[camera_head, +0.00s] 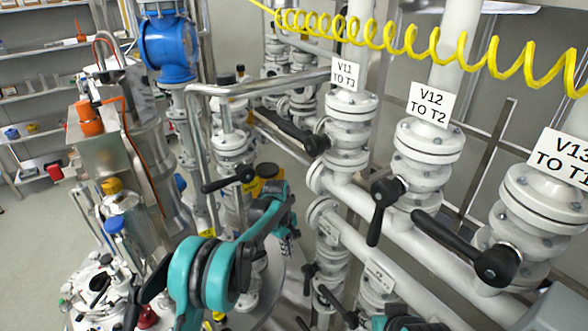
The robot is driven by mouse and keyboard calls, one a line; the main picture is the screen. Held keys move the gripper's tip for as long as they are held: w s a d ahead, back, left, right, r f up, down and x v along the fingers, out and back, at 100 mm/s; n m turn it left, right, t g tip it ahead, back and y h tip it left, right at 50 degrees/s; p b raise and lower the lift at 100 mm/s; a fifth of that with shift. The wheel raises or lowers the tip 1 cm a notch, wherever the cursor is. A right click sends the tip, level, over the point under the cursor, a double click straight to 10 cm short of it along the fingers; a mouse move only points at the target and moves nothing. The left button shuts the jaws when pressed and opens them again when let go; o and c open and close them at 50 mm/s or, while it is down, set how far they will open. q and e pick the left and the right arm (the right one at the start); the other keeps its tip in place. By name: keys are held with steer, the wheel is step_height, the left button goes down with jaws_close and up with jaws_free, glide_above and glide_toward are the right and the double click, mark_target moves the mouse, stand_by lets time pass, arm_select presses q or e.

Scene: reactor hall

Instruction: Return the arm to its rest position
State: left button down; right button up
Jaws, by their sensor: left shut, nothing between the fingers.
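My left arm (205,270), teal and dark grey, comes up from the lower middle of the head view. It bends over beside the valve pipework. My left gripper (287,240) is at its far end, dark and partly hidden by the arm links. It is shut and empty, in front of the pipes and below the V11 valve (349,130). I cannot tell exactly how close it is to the pipes behind it. A dark and teal part of my own body shows at the bottom right edge. My right gripper is not in view.
White valves V12 (428,150) and V13 (537,205) stand to the right, with black handles sticking out. The V12 handle (376,215) points down. A yellow coiled hose (410,40) crosses above. Metal vessels (125,150) and a blue valve (168,45) stand left. Open floor lies far left.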

arm_select(q)
steer(key=s+a+r+m+t, duration=0.2)
steer(key=s+a+r, duration=0.2)
steer(key=s+r, duration=0.3)
steer(key=s+a+r+m+t, duration=0.2)
steer(key=s+a+r, duration=0.35)
steer(key=r, duration=0.45)
steer(key=s+a+f+m+t, duration=0.1)
steer(key=s+a+m+t, duration=0.1)
steer(key=s, duration=0.7)
steer(key=s+a+m+t+y, duration=0.1)
steer(key=s+a+m+t, duration=0.1)
steer(key=s, duration=0.7)
steer(key=shift+a+f+m, duration=0.4)
steer(key=shift+a+m, duration=0.25)
steer(key=shift+m, duration=0.05)
